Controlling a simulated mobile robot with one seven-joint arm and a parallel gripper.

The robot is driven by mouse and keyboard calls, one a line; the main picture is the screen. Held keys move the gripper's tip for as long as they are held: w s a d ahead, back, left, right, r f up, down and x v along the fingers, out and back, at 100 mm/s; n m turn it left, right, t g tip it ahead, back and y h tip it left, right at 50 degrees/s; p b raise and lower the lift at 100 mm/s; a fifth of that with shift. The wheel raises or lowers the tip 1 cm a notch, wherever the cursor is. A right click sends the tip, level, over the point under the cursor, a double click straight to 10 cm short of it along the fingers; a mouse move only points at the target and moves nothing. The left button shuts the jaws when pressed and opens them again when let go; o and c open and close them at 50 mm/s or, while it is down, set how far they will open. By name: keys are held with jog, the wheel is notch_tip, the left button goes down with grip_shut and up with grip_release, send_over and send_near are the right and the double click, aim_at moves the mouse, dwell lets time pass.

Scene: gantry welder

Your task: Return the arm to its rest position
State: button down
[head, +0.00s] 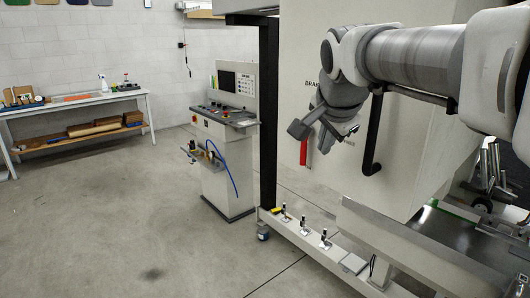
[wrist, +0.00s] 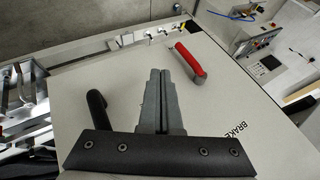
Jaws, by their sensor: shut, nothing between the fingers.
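My gripper (wrist: 160,74) shows in the wrist view with its two grey fingers together, shut and empty. In the head view my arm reaches in from the upper right. Its wrist is bent down in front of the pale welder panel (head: 424,122) marked "BRAKE". A red brake lever (wrist: 189,63) is on that panel, right of the fingers in the wrist view and apart from them. In the head view the lever (head: 303,152) shows just below my gripper. Whether the fingers touch the panel cannot be told.
A black bar handle (head: 374,135) stands out from the panel close to my arm. A control console (head: 226,150) with a blue hose stands at the left of the machine. Small clamps (head: 304,226) line the low rail. A workbench (head: 80,103) is at the far left; the floor between is clear.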

jog(key=s+f+n+g, duration=0.1)
jog(key=s+f+n, duration=0.5)
jog(key=s, duration=0.5)
jog(key=s+a+f+n+g+y, duration=0.1)
jog(key=s+f+n, duration=0.5)
jog(key=s+f, duration=0.3)
jog(key=shift+s, duration=1.25)
